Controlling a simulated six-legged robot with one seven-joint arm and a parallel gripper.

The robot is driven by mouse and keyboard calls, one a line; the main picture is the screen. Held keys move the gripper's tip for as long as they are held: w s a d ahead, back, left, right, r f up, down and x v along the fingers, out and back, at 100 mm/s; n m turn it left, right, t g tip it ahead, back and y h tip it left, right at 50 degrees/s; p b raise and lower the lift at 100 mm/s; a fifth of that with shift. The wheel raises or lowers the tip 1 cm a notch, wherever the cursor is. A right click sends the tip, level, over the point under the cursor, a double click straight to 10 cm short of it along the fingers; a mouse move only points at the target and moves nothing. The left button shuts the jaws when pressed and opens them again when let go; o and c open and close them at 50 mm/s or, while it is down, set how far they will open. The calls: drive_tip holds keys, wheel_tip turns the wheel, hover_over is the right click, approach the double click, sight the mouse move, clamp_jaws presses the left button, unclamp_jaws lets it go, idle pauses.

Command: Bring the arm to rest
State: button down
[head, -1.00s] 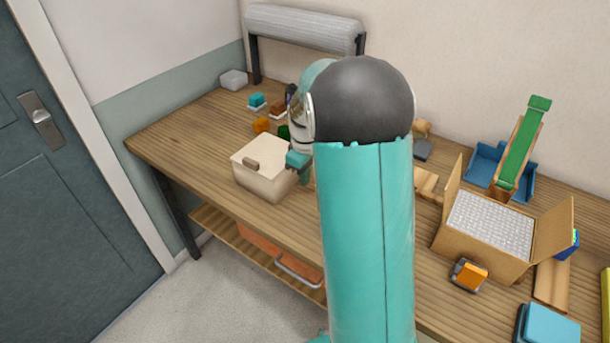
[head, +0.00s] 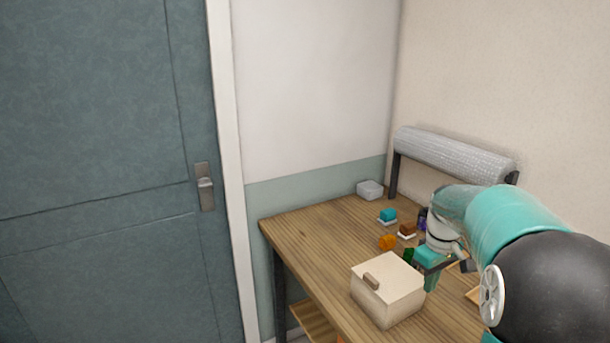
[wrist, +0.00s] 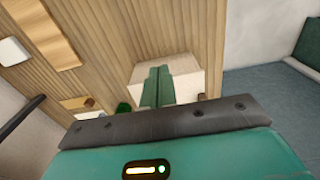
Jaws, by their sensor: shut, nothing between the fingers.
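My gripper (head: 430,284) is at the right of the head view, low beside the right side of a cream lidded box (head: 388,288) on the wooden table. In the wrist view its two green fingers (wrist: 157,86) lie side by side, closed, with nothing between them. They overlap the cream box (wrist: 190,76) in that view; whether they touch it I cannot tell. My teal arm with its dark joint fills the lower right of the head view.
The wooden table (head: 310,236) carries several small coloured pieces, including an orange one (head: 387,243) and a teal one (head: 388,215). A grey-green door (head: 100,150) is at left.

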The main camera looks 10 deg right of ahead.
drive_tip(key=s+a+r+m+t, duration=0.2)
drive_tip(key=s+a+r, duration=0.5)
drive_tip(key=s+a, duration=0.3)
drive_tip(key=s+a+m+t, duration=0.2)
drive_tip(key=s+a+t, duration=0.1)
drive_tip(key=s+a, duration=0.6)
drive_tip(key=s, duration=0.3)
drive_tip(key=shift+f, duration=0.15)
drive_tip(key=shift+s, duration=0.1)
